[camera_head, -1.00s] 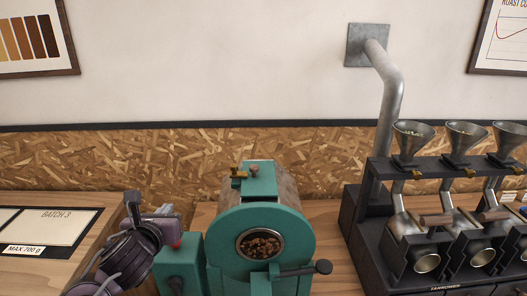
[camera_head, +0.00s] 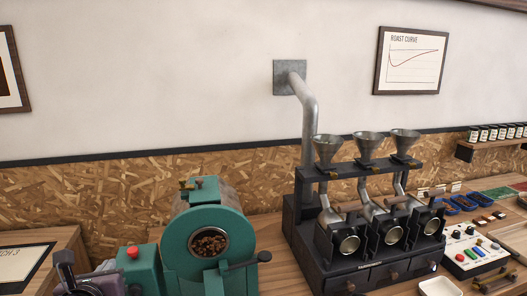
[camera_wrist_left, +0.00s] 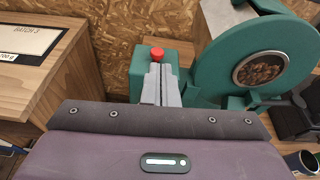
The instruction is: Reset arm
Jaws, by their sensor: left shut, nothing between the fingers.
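My left gripper shows in the left wrist view (camera_wrist_left: 161,84), its two grey fingers together with nothing between them. It points toward the green box with a red button (camera_wrist_left: 157,54) beside the roaster; I cannot tell if it touches. In the head view only part of my left arm (camera_head: 80,280) shows at the lower left, left of the roaster. The green roaster (camera_head: 180,236) has a round window with brown beans (camera_head: 209,243) behind it. My right gripper is not in view.
A black stand (camera_head: 300,222) with several metal funnels is right of the roaster. A control panel (camera_head: 468,250) with coloured buttons and a white dish (camera_head: 440,287) are farther right. A wooden box with a batch card (camera_head: 24,266) is at the left. A pipe (camera_head: 310,125) runs up the wall.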

